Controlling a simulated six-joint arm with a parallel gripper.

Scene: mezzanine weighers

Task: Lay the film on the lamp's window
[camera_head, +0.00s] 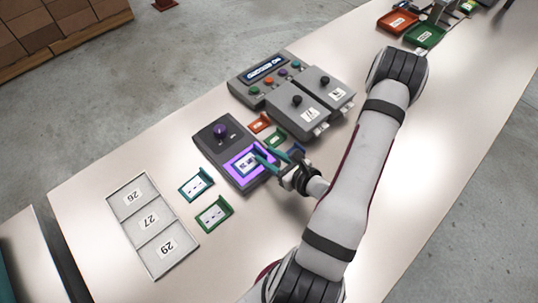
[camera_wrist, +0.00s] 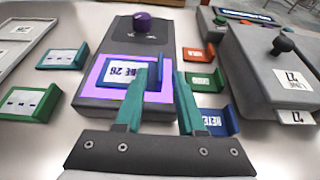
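The lamp is a dark grey box (camera_head: 205,145) with a purple knob. Its lit purple window (camera_wrist: 98,92) faces up at the near end. The film, a pale card marked 26 with an upright blue tab (camera_wrist: 154,72), shows within the window's purple border, its print upside down in the wrist view. It looks flat there; whether it fully touches the glass I cannot tell. My gripper (camera_head: 262,157) is over the window's right side.
Teal (camera_head: 196,186) and green (camera_head: 213,214) tabbed cards lie left of the lamp, beside a tray (camera_head: 122,218) marked 26, 27, 29. Orange (camera_wrist: 198,54), green (camera_wrist: 205,79) and blue (camera_wrist: 215,118) tabbed cards lie close on the right. Grey control boxes (camera_head: 297,107) stand beyond.

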